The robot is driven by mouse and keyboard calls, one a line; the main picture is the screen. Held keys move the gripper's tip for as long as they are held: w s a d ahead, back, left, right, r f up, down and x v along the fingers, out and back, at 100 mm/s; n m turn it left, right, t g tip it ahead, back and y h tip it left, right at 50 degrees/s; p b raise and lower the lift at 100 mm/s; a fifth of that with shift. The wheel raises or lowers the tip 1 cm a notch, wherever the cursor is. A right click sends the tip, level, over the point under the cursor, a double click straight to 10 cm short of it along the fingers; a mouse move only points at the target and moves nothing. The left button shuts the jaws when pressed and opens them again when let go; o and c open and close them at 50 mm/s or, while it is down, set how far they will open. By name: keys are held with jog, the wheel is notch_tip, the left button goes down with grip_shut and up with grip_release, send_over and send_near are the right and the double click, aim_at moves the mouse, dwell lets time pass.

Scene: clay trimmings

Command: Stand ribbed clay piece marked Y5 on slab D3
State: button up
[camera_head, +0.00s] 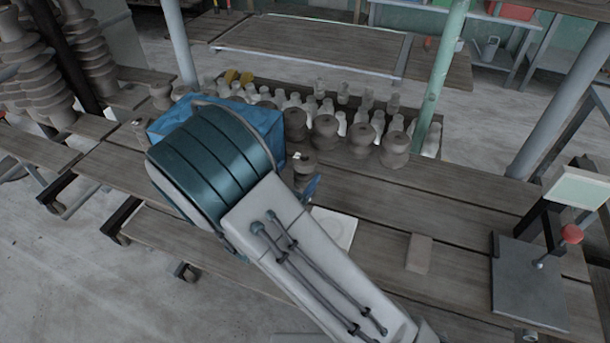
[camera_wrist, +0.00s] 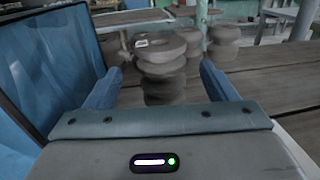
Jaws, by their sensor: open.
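A grey-brown ribbed clay piece (camera_head: 304,166) stands upright on the wooden bench, partly behind my arm. In the wrist view the ribbed piece (camera_wrist: 162,66) has a small white tag on top, too small to read. My gripper (camera_wrist: 161,74) is open. Its blue fingers lie to either side of the piece in that view, with gaps on both sides; I cannot tell how far it sits between them. A pale square slab (camera_head: 338,230) lies flat on the bench, partly hidden by my arm. No D3 mark is readable.
A blue crate (camera_head: 266,122) stands close on the left, also in the wrist view (camera_wrist: 45,85). Several clay pieces (camera_head: 360,137) and pale bottle shapes stand behind. A small block (camera_head: 419,254) and a plate stand with a red knob (camera_head: 571,234) are at the right.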

jog(key=p+x, duration=0.1)
jog(key=x, duration=0.3)
jog(key=shift+w+d+r, duration=0.15)
jog(key=shift+w+d, duration=0.05)
jog(key=shift+d, duration=0.05)
jog(key=shift+c, duration=0.3)
jog(key=c, duration=1.5)
jog(key=shift+r, duration=0.1)
jog(key=shift+c, duration=0.2)
